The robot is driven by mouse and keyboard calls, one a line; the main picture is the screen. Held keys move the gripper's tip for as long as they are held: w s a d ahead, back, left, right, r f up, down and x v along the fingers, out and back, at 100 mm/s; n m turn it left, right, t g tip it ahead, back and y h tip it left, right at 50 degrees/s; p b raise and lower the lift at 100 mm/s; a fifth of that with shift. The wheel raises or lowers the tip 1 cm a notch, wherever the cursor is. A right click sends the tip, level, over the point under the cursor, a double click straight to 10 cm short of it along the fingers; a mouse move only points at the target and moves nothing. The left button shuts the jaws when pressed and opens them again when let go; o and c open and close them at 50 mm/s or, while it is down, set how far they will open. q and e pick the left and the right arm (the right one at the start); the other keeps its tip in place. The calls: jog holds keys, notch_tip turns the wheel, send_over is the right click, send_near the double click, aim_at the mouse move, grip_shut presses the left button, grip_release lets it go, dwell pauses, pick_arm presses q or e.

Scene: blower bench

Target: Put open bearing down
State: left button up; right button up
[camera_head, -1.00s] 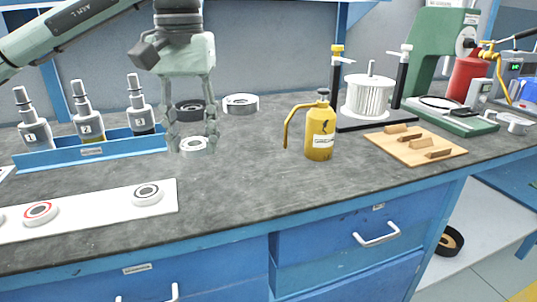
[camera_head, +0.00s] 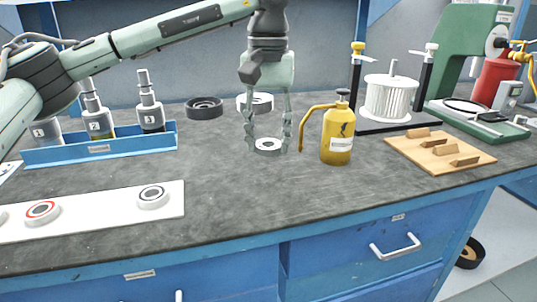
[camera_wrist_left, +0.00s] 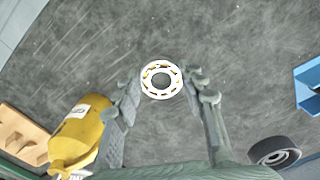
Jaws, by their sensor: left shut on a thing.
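The open bearing (camera_head: 268,145) is a small pale ring with a dark centre, between the fingertips of my left gripper (camera_head: 268,148). The left wrist view shows its face with yellowish rolling parts in the ring (camera_wrist_left: 148,88). My left gripper (camera_wrist_left: 163,88) is shut on it, pointing down at the grey bench top (camera_head: 225,180). The bearing is low over the bench, just left of the yellow oil can (camera_head: 337,150); I cannot tell whether it touches the surface. My right gripper is not in view.
A white mat (camera_head: 100,208) holds a red-ringed bearing (camera_head: 42,212) and a black-ringed bearing (camera_head: 152,197). Behind stand a blue bottle rack (camera_head: 98,150), a black ring (camera_head: 204,107) and a pale ring (camera_head: 248,104). A wooden block (camera_head: 440,153) lies right. The bench's front middle is clear.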

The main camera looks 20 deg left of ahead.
aim_at(269, 171)
pick_arm(q)
notch_tip(269, 171, down, 4)
jog(key=shift+r, duration=0.1)
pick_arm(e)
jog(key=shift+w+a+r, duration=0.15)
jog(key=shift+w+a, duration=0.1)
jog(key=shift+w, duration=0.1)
pick_arm(q)
jog(key=shift+f, duration=0.25)
jog(key=o, duration=1.2)
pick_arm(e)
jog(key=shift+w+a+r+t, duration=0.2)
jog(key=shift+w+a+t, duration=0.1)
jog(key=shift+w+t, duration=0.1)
